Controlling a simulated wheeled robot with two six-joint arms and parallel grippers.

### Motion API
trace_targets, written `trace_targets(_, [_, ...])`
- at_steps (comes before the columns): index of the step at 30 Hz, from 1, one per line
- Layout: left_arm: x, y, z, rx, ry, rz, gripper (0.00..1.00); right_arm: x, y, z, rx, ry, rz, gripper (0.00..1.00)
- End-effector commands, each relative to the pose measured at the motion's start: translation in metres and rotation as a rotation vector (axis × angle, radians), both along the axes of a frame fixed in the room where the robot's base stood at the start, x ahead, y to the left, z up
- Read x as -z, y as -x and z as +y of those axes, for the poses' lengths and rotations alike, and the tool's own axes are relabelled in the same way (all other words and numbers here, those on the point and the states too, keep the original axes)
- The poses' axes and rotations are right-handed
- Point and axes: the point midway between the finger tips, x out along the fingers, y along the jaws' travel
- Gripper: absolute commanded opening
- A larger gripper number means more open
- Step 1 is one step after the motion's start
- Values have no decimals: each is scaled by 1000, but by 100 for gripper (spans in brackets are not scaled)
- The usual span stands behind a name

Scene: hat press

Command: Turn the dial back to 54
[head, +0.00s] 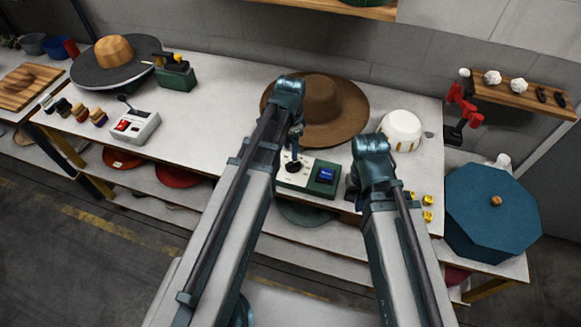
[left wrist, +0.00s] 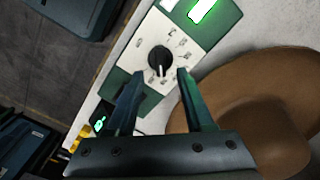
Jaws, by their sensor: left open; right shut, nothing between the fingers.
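The dial (left wrist: 160,61) is a round black knob with a white pointer mark, on the pale face of a dark green control box (left wrist: 225,22). In the left wrist view the pointer faces down toward my gripper; the printed scale is too small to read. In the head view the box (head: 322,189) sits at the table's front edge, with a blue display at its right. My left gripper (left wrist: 158,84) is open, its fingertips on either side just short of the knob; contact cannot be told. My right gripper (head: 354,194) is shut and empty right of the box, partly hidden by its arm.
A brown hat (head: 335,105) lies just behind the control box. A white dome (head: 401,128) and small yellow blocks (head: 427,200) are to the right. A grey box with red switches (head: 135,126) stands left. The table between it and the brown hat is mostly clear.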

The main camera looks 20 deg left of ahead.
Motion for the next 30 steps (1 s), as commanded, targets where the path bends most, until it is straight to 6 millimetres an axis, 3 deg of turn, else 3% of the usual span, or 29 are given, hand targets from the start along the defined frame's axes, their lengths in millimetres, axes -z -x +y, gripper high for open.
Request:
trace_targets(1, [15, 0, 0, 0, 0, 0, 52, 15, 0, 0, 0, 0, 0, 0])
trace_targets(12, [63, 0, 0, 0, 0, 0, 52, 63, 0, 0, 2, 0, 0, 0])
trace_targets(17, [72, 0, 0, 0, 0, 0, 52, 72, 0, 0, 2, 0, 0, 0])
trace_targets(26, [71, 0, 0, 0, 0, 0, 52, 72, 0, 0, 2, 0, 0, 0])
trace_targets(30, [71, 0, 0, 0, 0, 0, 29, 72, 0, 0, 2, 0, 0, 0])
